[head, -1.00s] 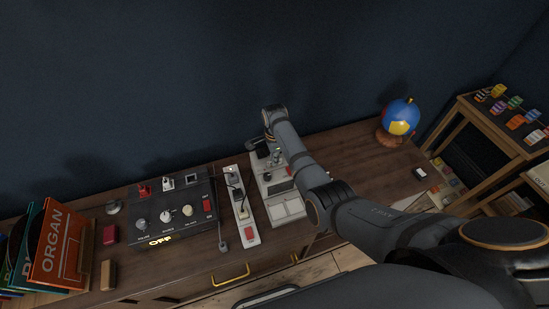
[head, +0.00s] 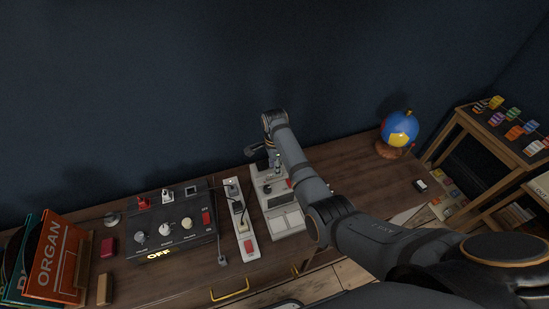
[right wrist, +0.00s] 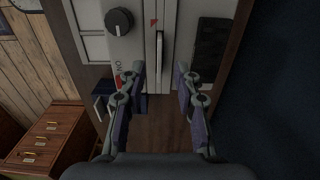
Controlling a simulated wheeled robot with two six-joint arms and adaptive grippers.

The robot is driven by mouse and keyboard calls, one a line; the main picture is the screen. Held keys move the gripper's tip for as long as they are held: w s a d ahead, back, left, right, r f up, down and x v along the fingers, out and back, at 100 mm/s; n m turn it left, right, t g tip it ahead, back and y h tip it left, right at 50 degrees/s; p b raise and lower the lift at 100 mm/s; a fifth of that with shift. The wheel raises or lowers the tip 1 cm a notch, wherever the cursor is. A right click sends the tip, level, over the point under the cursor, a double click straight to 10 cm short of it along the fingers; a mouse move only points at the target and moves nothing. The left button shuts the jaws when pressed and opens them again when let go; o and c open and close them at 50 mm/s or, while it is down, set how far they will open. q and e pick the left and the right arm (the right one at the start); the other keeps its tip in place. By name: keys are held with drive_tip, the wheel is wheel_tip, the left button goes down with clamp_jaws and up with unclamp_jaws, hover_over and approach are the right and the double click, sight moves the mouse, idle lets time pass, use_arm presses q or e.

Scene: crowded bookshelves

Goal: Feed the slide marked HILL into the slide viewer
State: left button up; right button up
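The slide viewer (head: 289,219) is a light grey device on the desk, partly hidden behind my right arm. The right wrist view shows its top (right wrist: 127,50), with a black knob, a red arrow mark and a long slot. A thin pale edge, possibly a slide (right wrist: 159,55), stands at the slot; no HILL marking is readable. My right gripper (right wrist: 160,76) is open, with one finger on each side of this edge and apart from it. In the head view the right gripper (head: 260,156) is small and dark at the viewer's far end. My left gripper is not in view.
A power strip (head: 242,228) and a black control box (head: 172,228) reading OFF stand left of the viewer. A globe (head: 400,130) and a small black-and-white item (head: 420,186) are at the right. Record sleeves (head: 57,258) fill the left end. The desk between viewer and globe is clear.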

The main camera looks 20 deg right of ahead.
wheel_tip(320, 180, up, 9)
drive_tip(key=shift+o, duration=0.4)
drive_tip(key=o, duration=0.5)
wheel_tip(320, 180, up, 7)
drive_tip(key=p, duration=0.9)
idle(0.5)
